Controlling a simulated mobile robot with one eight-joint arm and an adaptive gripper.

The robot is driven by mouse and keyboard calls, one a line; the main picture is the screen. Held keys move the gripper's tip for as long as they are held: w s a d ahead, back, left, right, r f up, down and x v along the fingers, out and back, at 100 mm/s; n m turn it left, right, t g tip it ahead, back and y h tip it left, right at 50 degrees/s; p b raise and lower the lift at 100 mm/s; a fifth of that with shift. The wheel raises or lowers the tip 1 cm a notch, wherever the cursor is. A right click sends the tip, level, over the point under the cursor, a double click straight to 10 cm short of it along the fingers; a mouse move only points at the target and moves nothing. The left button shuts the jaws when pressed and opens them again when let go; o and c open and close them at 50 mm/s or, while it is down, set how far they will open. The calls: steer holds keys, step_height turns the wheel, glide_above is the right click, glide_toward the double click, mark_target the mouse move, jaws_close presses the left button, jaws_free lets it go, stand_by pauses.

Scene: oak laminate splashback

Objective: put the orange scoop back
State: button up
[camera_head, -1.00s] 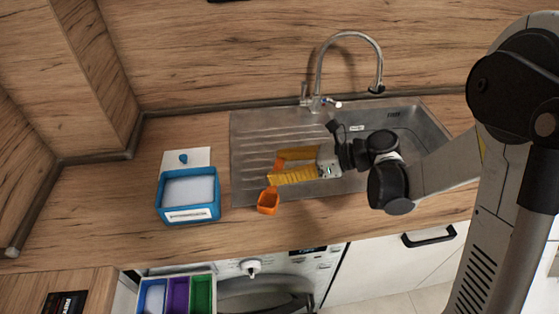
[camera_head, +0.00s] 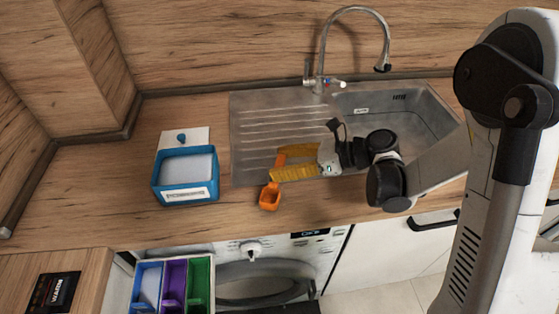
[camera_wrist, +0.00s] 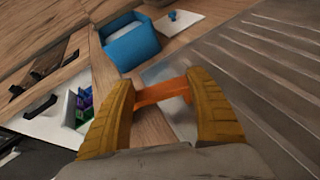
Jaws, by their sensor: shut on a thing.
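The orange scoop (camera_head: 270,197) hangs from my gripper (camera_head: 277,164), its cup over the counter's front part beside the sink's drainboard. My gripper's yellow fingers are shut on the scoop's handle, and the orange handle (camera_wrist: 163,94) shows between the fingertips in the wrist view. The scoop's cup is hidden in the wrist view. A blue open box (camera_head: 185,200) with white contents and a front label stands on the counter to the left of the scoop. It also shows in the wrist view (camera_wrist: 133,47).
A white lid-like panel with a blue knob (camera_head: 182,138) lies behind the box. The sink (camera_head: 240,150) and tap (camera_head: 320,60) are at the back right. The counter between box and scoop is clear.

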steer(key=shift+f+b, duration=0.5)
steer(key=o, duration=1.4)
steer(key=v, duration=1.2)
steer(key=shift+r, duration=0.1)
